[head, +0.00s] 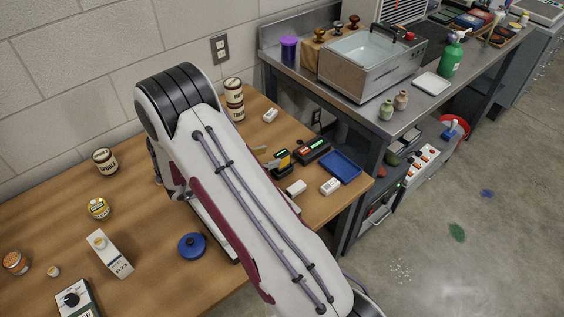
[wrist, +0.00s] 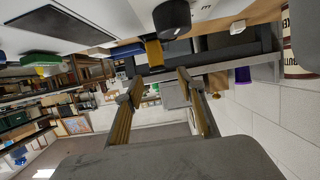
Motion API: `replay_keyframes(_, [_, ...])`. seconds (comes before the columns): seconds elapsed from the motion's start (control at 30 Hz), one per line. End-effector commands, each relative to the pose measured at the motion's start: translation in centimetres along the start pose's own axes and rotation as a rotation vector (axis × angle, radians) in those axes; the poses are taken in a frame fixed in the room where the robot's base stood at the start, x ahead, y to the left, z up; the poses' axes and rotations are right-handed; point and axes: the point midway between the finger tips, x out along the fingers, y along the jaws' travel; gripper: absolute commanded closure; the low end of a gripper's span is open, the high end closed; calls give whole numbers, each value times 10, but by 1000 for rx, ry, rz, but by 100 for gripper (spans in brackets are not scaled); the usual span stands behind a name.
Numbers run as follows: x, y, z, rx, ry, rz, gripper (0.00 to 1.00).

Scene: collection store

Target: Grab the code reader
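A small black-and-yellow device (head: 283,162), which looks like the code reader, lies on the wooden table near its right end, just right of my arm. In the wrist view a yellow piece (wrist: 153,52) shows beyond my fingertips, with a dark rounded part (wrist: 172,18) nearer at the top edge; I cannot tell for certain whether both belong to it. My gripper (wrist: 158,82) is open, its two fingers well apart with nothing between them. In the head view my own arm hides the gripper.
Stacked jars (head: 234,101) stand behind. A blue round item (head: 192,246) and a white carton (head: 110,254) stand left of my arm.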

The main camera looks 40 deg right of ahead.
Motion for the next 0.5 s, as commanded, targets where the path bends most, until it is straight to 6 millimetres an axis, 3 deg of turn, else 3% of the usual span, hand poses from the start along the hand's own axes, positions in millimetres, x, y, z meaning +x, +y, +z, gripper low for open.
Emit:
replay_keyframes(0.2, [14, 0, 0, 1, -1, 0, 61])
replay_keyframes(0.5, [14, 0, 0, 0, -1, -1, 61])
